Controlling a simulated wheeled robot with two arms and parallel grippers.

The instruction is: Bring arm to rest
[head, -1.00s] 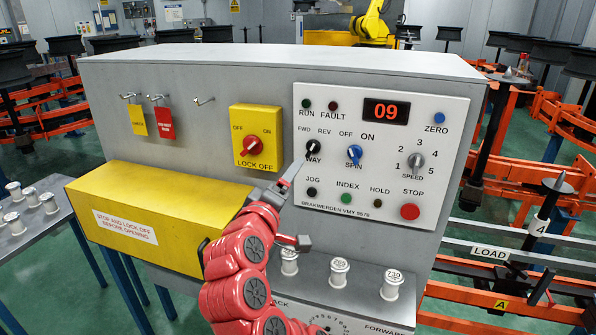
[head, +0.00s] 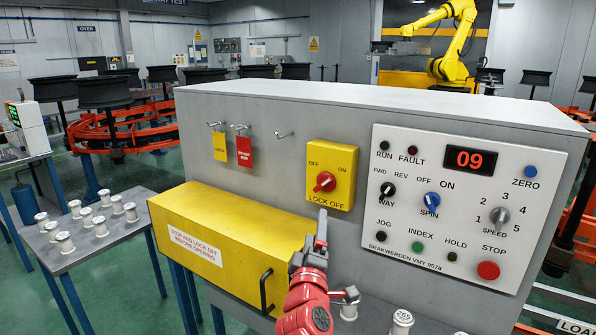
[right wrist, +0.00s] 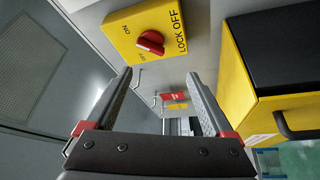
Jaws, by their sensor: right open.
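My right gripper (head: 337,254) is open and empty, in front of the grey machine just below the yellow lock-off box (head: 332,175). It is left of the white control panel (head: 465,205) and right of the yellow cover (head: 232,235). In the right wrist view the two fingers of the gripper (right wrist: 159,76) stand wide apart with nothing between them. The red lock-off knob (right wrist: 150,42) shows beyond the fingertips. The panel's display (head: 469,160) reads 09. My left gripper is in neither view.
Several white spindles (head: 65,242) stand on a side table at left; more stand at the machine's front, one (head: 401,322) beside my right arm. A black handle (head: 266,290) sticks out of the yellow cover. Red and yellow tags (head: 243,151) hang from hooks. A yellow robot (head: 453,45) stands behind.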

